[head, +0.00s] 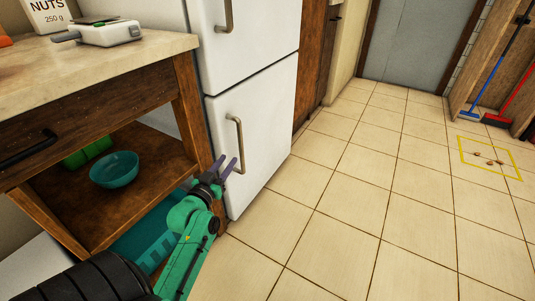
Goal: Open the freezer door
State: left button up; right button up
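The white fridge-freezer has an upper door (255,40) and a lower door (262,120), both shut. The task's freezer door appears to be the lower one. Its brass-coloured vertical handle (240,143) is near the door's left edge. My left gripper (226,165) is in front of this door, just below and left of the handle's lower end. Its two purple fingers are apart with nothing seen between them. I cannot tell whether a finger touches the handle or door. My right gripper is out of view.
A wooden counter (90,95) stands left of the fridge, with a teal bowl (114,170) on its lower shelf. The tiled floor (370,190) to the right is clear, apart from small brown bits inside a yellow outline (490,158).

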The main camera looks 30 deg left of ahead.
aim_at(239, 144)
pick_arm(q)
jog(key=b+x, duration=0.3)
jog(key=x, duration=1)
jog(key=shift+a+b, duration=0.15)
jog(key=shift+b, duration=0.25)
jog(key=shift+w+a, duration=0.1)
jog(key=shift+w, duration=0.45)
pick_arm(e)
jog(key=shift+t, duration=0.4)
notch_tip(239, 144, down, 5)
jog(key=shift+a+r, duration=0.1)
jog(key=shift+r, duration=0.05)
pick_arm(q)
grip_shut()
